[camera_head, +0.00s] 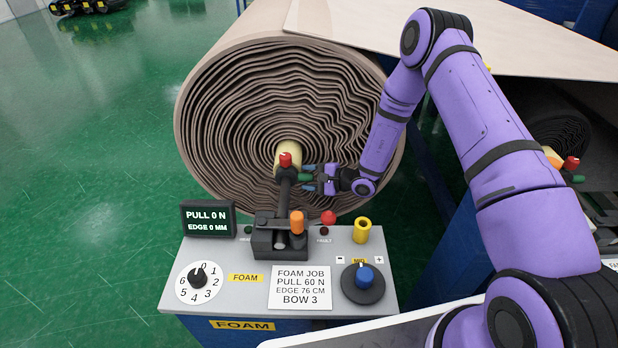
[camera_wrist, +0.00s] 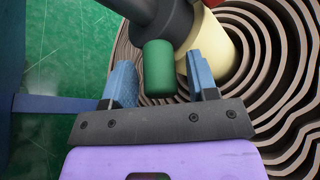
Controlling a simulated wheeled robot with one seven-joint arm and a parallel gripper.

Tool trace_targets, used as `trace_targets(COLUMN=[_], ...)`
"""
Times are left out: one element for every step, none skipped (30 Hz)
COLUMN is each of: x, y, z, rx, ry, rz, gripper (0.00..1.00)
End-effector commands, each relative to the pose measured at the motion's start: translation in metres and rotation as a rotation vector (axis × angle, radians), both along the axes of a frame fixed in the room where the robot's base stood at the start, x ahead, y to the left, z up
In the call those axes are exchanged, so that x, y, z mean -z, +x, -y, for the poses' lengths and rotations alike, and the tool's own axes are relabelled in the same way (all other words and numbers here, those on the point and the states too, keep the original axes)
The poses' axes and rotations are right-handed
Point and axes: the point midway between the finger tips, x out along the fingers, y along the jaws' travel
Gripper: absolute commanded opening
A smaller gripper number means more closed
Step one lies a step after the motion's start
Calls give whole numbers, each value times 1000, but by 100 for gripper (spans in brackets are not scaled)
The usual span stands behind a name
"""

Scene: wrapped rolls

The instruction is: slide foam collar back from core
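The large beige foam roll (camera_head: 235,120) has a pale yellow core (camera_head: 289,150) at its centre. A dark collar (camera_head: 286,174) with a red knob (camera_head: 286,160) sits at the front of the core, on the end of a dark arm. A green handle (camera_head: 304,177) sticks out of the collar to the right. In the wrist view, the green handle (camera_wrist: 159,68) lies between the blue fingers of my gripper (camera_wrist: 161,76), with small gaps on both sides. The dark collar (camera_wrist: 172,30) and yellow core (camera_wrist: 214,45) are just beyond. My gripper (camera_head: 309,178) is open and holds nothing.
A grey console (camera_head: 230,265) stands below the roll, with a FOAM JOB card (camera_head: 300,287), numbered dial (camera_head: 198,276), blue knob (camera_head: 364,279), orange-topped lever (camera_head: 297,222) and yellow post (camera_head: 362,230). The display (camera_head: 208,219) reads PULL 0 N, EDGE 0 MM.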

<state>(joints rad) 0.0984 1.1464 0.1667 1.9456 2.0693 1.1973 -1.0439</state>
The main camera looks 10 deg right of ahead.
Motion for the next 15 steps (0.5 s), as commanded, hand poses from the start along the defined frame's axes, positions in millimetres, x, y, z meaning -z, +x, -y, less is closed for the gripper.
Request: trace_targets(x=[0,0,0,0,0,0,0,0,0,0,0,0,0,1,1], y=[0,0,0,0,0,0,0,0,0,-1,-3,-8,-13,-18,-27], z=[0,0,0,0,0,0,0,0,0,0,-1,-1,-2,-4,-5], rx=[0,0,0,0,0,0,0,0,0,0,-1,-1,0,0,-1], ry=[0,0,0,0,0,0,0,0,0,0,1,1,2,2,2], rz=[0,0,0,0,0,0,0,0,0,-1,-1,-3,-4,-4,-6], gripper=[41,34,25,18,11,2,0,0,0,0,0,0,0,0,0])
